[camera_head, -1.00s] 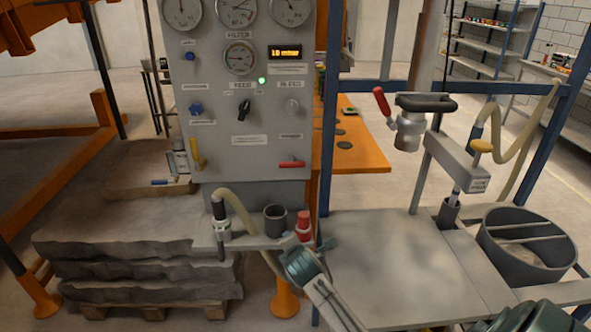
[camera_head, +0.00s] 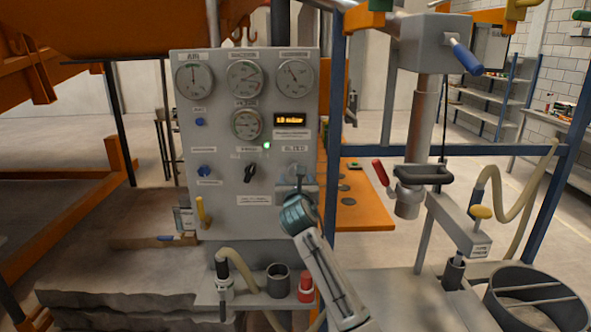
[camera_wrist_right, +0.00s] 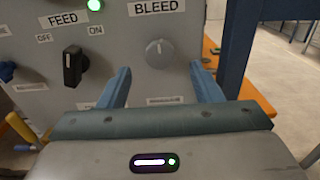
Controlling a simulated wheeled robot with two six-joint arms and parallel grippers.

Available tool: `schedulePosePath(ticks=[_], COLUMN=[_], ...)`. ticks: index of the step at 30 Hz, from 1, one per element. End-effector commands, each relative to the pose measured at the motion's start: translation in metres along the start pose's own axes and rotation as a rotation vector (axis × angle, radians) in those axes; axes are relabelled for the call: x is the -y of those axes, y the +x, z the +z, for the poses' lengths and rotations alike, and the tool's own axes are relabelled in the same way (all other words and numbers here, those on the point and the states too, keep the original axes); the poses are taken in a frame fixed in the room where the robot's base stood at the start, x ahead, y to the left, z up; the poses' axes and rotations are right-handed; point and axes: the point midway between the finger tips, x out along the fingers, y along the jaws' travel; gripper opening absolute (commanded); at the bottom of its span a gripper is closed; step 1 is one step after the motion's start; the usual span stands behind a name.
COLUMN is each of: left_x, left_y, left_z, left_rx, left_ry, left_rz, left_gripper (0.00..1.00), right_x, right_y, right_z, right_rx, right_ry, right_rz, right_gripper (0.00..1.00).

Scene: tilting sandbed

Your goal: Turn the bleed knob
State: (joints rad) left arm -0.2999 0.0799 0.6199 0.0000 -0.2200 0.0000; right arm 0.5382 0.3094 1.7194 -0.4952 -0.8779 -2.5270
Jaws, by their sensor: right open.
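The bleed knob (camera_wrist_right: 159,52) is a round grey knob with a light pointer mark, under the BLEED label (camera_wrist_right: 156,7) on the grey control panel (camera_head: 226,226). My right gripper (camera_wrist_right: 160,70) is open, its two blue fingers spread left and right just below the knob in the wrist view, with nothing between them. In the head view my right gripper (camera_head: 296,184) is in front of the panel's lower right and covers most of the knob area. Whether a finger touches the panel cannot be told. My left gripper is not in view.
The black FEED switch (camera_wrist_right: 74,68) is left of the knob, with a lit green lamp (camera_wrist_right: 95,4) above. Gauges (camera_head: 244,77) and a display (camera_head: 290,120) sit higher. A blue post (camera_head: 333,150) stands close right. A cup (camera_head: 278,281) is below.

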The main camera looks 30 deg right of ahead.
Motion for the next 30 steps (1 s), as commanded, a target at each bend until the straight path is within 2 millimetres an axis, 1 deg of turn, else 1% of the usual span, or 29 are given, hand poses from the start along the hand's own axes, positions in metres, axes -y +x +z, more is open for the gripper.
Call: schedulePosePath(ticks=[1, 3, 9, 14, 22, 23, 27, 29, 30], left_x=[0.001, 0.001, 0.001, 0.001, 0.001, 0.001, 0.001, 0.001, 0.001], left_y=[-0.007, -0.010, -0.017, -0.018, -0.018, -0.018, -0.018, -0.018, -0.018], left_z=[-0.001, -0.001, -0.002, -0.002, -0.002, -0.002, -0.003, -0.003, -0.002], left_rx=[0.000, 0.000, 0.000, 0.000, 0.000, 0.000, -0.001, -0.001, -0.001], left_ry=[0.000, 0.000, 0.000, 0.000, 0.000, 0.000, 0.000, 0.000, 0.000], left_rz=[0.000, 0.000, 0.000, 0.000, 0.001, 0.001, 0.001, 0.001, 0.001], left_gripper=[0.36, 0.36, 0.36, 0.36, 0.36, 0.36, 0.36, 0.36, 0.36], right_x=[0.001, 0.000, 0.000, 0.000, 0.000, 0.000, 0.000, 0.000, 0.000], right_y=[0.011, 0.023, 0.048, 0.056, 0.057, 0.057, 0.057, 0.057, 0.057], right_z=[0.004, 0.004, 0.002, 0.000, -0.001, -0.001, -0.001, -0.001, -0.001], right_rx=[-0.001, -0.001, -0.001, -0.001, 0.000, 0.000, 0.000, 0.000, -0.001], right_ry=[-0.002, 0.000, 0.002, 0.001, 0.002, 0.002, 0.002, 0.002, 0.002], right_rz=[-0.002, -0.001, 0.000, 0.001, 0.001, 0.001, 0.001, 0.001, 0.001], right_gripper=[0.59, 0.59, 0.59, 0.59, 0.59, 0.55, 0.27, 0.15, 0.15])
